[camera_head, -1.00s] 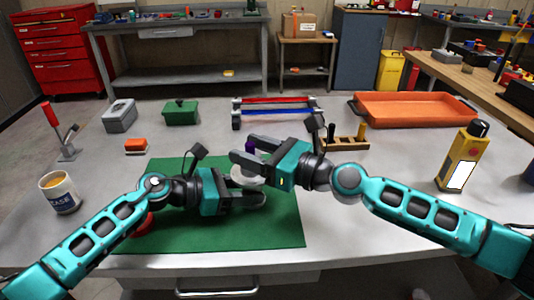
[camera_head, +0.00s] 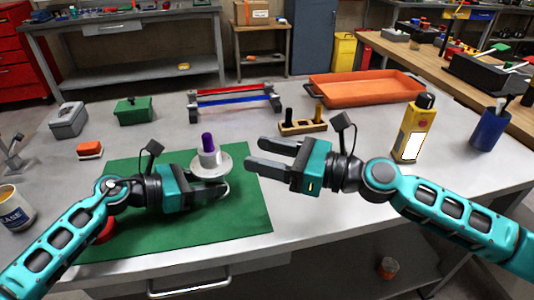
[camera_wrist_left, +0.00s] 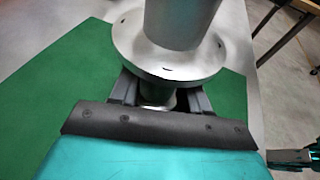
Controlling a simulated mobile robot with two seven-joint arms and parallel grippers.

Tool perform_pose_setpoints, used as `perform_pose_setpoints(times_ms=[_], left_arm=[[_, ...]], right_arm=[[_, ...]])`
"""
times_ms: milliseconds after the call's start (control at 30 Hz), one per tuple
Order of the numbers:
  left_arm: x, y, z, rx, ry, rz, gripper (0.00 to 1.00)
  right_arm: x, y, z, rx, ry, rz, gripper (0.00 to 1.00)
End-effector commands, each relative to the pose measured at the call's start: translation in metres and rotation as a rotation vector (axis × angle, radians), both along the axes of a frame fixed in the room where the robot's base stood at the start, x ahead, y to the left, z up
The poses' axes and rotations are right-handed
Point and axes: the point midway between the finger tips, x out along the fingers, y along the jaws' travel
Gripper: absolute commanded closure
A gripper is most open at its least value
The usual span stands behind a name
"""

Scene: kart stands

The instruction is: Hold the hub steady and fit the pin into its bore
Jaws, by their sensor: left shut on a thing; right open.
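The silver hub (camera_head: 213,167), a wide flange with a barrel on top, is upright in my left gripper (camera_head: 217,187), above the green mat. In the left wrist view the hub's flange (camera_wrist_left: 170,62) and barrel fill the top, and the fingers (camera_wrist_left: 158,97) are shut below the flange. The purple pin (camera_head: 207,142) stands upright at the top of the hub's barrel, its upper part showing. How deep it sits in the bore cannot be seen. My right gripper (camera_head: 259,154) is open and empty, to the right of the hub and apart from it.
The green mat (camera_head: 240,215) lies under the left arm, with a red object (camera_head: 106,231) partly hidden there. Behind are a red-and-blue bar rack (camera_head: 236,99), a wooden peg block (camera_head: 302,127) and an orange tray (camera_head: 366,90). A yellow device (camera_head: 414,128) stands right. The table's front right is clear.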

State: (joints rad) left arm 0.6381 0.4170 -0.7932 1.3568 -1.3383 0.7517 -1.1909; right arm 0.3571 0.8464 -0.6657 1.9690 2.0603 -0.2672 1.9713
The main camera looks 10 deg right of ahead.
Motion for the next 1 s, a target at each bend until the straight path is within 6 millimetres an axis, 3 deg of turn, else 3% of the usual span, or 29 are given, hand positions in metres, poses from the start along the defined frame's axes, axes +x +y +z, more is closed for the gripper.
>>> perform_pose_setpoints(times_ms=[300, 333, 600, 867, 1000], left_arm=[[0.0, 0.0, 0.0, 0.0, 0.0, -0.001, 0.81], [0.0, 0.0, 0.0, 0.0, 0.0, -0.001, 0.51], [0.0, 0.0, 0.0, 0.0, 0.0, -0.001, 0.26], [0.0, 0.001, 0.0, 0.0, 0.0, 0.0, 0.24], [-0.003, 0.012, 0.003, 0.001, 0.0, 0.001, 0.24]], right_arm=[[0.0, 0.0, 0.0, 0.0, 0.0, 0.0, 0.45], [0.0, 0.0, 0.0, 0.0, 0.0, 0.0, 0.45], [0.0, 0.0, 0.0, 0.001, 0.001, 0.0, 0.45], [0.0, 0.0, 0.0, 0.001, 0.001, 0.0, 0.45], [0.0, 0.0, 0.0, 0.001, 0.001, 0.0, 0.45]])
